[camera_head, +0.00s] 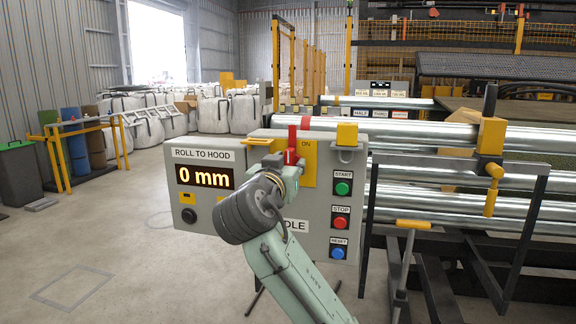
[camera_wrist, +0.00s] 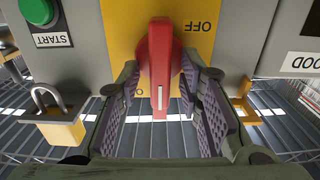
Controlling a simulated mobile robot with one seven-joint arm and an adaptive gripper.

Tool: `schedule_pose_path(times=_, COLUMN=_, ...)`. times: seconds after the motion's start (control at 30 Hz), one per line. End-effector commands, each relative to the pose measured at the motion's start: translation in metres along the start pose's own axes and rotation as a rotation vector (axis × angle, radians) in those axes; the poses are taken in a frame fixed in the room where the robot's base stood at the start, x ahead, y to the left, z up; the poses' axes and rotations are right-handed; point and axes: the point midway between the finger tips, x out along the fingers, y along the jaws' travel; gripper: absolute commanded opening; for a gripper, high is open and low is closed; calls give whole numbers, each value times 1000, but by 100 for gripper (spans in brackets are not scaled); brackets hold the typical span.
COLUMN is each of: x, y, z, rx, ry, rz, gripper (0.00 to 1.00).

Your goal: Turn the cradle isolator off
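The isolator's red handle (camera_head: 292,138) stands upright on a yellow plate (camera_head: 310,170) on the grey control panel (camera_head: 318,246). In the head view, "ON" is printed right of the handle. In the upside-down wrist view, the red handle (camera_wrist: 158,70) shows a white mark near its end, and "OFF" (camera_wrist: 203,27) is printed beside its other end. My gripper (camera_wrist: 160,72) has one finger on each side of the handle, apart from each other. Whether either finger touches it is hard to tell. In the head view my gripper (camera_head: 288,160) partly covers the plate.
A yellow padlock (camera_head: 347,134) sits at the panel's top edge, above the green START (camera_head: 342,188), red STOP (camera_head: 340,222) and blue RESET (camera_head: 338,253) buttons. A display (camera_head: 205,177) reads "0 mm". Metal rollers (camera_head: 430,170) lie right; open floor (camera_head: 110,240) lies left.

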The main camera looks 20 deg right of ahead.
Motion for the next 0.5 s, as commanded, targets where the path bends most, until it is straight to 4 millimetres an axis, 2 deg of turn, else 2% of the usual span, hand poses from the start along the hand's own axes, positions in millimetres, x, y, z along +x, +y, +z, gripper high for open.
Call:
schedule_pose_path(times=0.07, x=0, y=0, z=0, rx=0, ry=0, rz=0, gripper=26)
schedule_pose_path(times=0.43, x=0, y=0, z=0, rx=0, ry=0, rz=0, gripper=1)
schedule_pose_path(times=0.5, x=0, y=0, z=0, rx=0, ry=0, rz=0, gripper=0)
